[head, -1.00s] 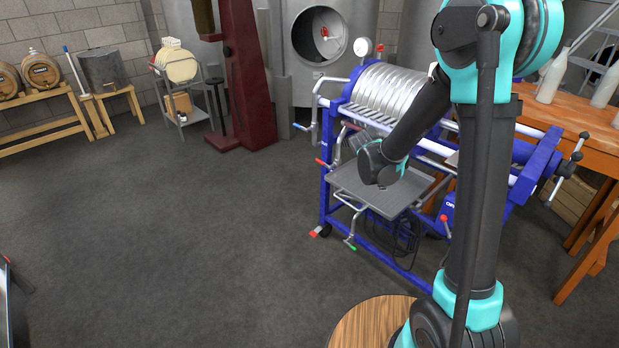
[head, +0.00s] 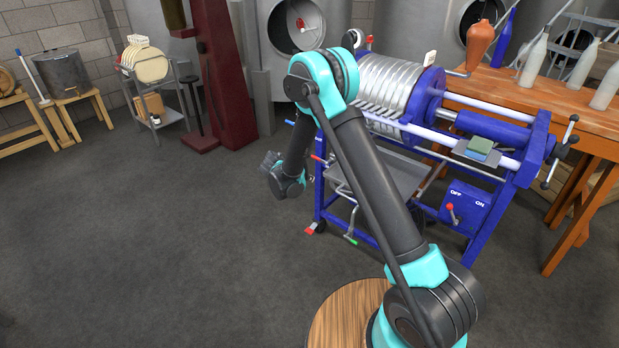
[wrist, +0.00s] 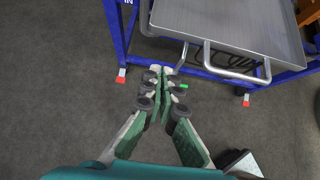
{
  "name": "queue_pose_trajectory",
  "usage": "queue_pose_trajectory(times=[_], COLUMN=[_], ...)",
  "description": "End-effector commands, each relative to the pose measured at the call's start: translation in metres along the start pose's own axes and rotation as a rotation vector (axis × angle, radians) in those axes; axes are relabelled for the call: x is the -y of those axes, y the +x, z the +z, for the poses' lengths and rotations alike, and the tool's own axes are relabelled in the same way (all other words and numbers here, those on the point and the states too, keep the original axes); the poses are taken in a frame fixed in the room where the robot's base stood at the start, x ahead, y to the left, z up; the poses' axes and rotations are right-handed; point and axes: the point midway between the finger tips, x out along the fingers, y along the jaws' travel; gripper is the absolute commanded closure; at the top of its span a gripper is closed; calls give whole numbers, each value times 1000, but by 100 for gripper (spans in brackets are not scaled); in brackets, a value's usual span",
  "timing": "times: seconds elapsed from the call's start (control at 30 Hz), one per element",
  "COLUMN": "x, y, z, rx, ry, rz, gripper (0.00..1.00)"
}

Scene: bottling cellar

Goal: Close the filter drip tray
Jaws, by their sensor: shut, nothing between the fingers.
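The filter drip tray (head: 402,172) is a flat grey metal tray in the blue filter frame, under the silver filter plates, partly hidden by my arm in the head view. In the wrist view the tray (wrist: 235,22) fills the upper right, with a grey bar handle (wrist: 236,62) along its near edge. My gripper (wrist: 162,72) is shut and empty. It points toward the frame, just left of the handle and apart from it. In the head view my wrist hangs left of the blue frame; the fingertips are hard to make out there.
The blue filter frame (head: 480,232) stands on the floor with red-tipped and green-tipped valve levers low at its front. An orange wooden table (head: 590,115) with bottles stands behind at right. The floor at left is clear.

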Motion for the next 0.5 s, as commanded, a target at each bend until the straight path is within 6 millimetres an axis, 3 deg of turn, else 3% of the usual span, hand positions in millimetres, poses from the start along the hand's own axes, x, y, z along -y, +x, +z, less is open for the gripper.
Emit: queue_pose_trajectory(times=[0.37,0.5], x=[1,1], y=[75,91], z=[0,14], rx=[-2,-1], ry=[4,4], rz=[-2,-2], gripper=[100,100])
